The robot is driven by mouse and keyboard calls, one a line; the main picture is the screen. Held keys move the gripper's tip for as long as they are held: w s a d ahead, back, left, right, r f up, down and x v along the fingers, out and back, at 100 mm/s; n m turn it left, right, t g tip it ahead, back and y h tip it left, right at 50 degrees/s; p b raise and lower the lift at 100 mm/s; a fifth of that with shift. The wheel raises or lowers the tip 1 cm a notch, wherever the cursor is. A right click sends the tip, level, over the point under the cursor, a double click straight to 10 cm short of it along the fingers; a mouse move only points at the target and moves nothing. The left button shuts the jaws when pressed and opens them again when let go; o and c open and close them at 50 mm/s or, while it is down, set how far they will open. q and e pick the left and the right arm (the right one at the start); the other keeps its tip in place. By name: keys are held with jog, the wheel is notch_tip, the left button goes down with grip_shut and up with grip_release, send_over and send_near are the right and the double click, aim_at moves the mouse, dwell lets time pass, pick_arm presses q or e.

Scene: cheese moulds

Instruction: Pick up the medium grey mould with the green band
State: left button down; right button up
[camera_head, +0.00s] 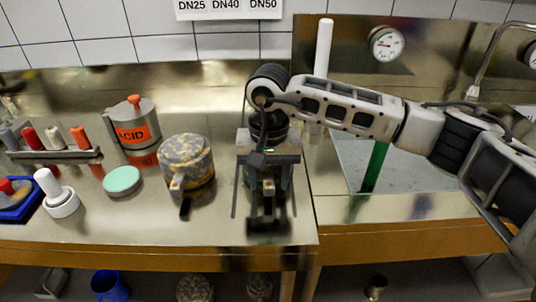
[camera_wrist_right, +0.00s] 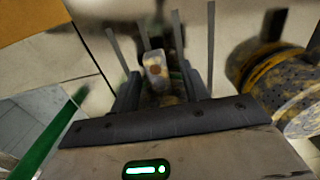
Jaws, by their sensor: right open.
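A mould stands under my right gripper (camera_head: 263,214), and the gripper and wrist hide most of it. Its pale handle block (camera_head: 268,204) shows at the front. In the right wrist view the handle block (camera_wrist_right: 155,68) lies between the two thin fingers of the right gripper (camera_wrist_right: 160,18). The fingers are spread, with a gap on both sides of the block. My left gripper is out of view.
A speckled grey-yellow mould (camera_head: 187,158) stands just left; its yellow band (camera_wrist_right: 262,72) shows in the wrist view. A sink with a green post (camera_head: 374,167) is right.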

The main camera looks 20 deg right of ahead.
grip_shut()
jog(key=shift+r, duration=0.2)
